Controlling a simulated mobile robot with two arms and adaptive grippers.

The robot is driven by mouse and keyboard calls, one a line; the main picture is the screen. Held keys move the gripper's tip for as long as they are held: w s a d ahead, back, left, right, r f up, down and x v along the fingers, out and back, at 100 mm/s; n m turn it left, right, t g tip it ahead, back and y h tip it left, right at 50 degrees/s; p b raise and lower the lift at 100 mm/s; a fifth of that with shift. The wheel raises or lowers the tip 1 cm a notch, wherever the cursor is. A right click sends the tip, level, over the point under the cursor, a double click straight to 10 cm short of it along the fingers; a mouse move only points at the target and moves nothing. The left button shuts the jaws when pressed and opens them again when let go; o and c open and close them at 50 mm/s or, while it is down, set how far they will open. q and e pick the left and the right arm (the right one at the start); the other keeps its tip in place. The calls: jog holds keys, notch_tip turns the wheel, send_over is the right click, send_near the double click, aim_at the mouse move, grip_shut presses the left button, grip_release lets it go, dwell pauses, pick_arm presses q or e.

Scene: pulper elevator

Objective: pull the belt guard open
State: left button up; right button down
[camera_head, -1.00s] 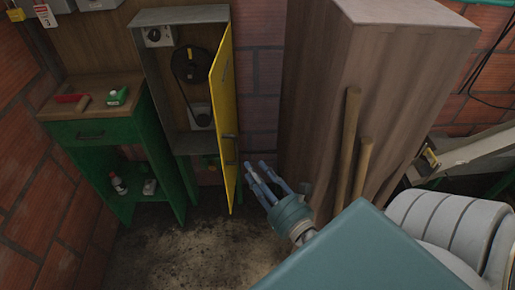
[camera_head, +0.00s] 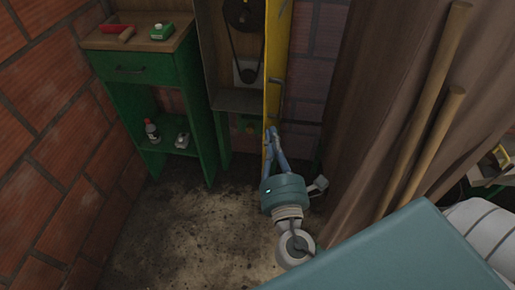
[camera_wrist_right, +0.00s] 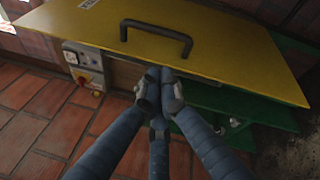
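The yellow belt guard (camera_head: 271,98) is a hinged door standing ajar on the grey belt housing (camera_head: 238,101), seen nearly edge-on in the head view. In the right wrist view, the guard (camera_wrist_right: 230,42) spans the top, with a dark bar handle (camera_wrist_right: 157,27) on its face. My right gripper (camera_head: 273,133) is at the guard's lower end. In the right wrist view its fingers (camera_wrist_right: 158,80) come together just below the guard's edge, below the handle and not around it. They look shut, with nothing visible between them; contact with the edge is unclear. My left gripper is out of view.
A green bench (camera_head: 140,70) with a red-headed hammer and small items stands left of the housing. The stained floor (camera_head: 185,225) in front is clear.

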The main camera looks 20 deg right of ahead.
jog(key=w+a+f+m+g+b, duration=0.2)
jog(key=a+f+m+b, duration=0.45)
jog(key=m+b, duration=0.3)
pick_arm(q)
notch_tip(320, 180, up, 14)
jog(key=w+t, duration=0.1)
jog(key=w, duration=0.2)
jog(key=shift+b, duration=0.35)
pick_arm(e)
jog(key=w+d, duration=0.6)
jog(key=shift+w+r+h, duration=0.2)
jog(key=shift+r+h, duration=0.2)
jog(key=shift+t, duration=0.3)
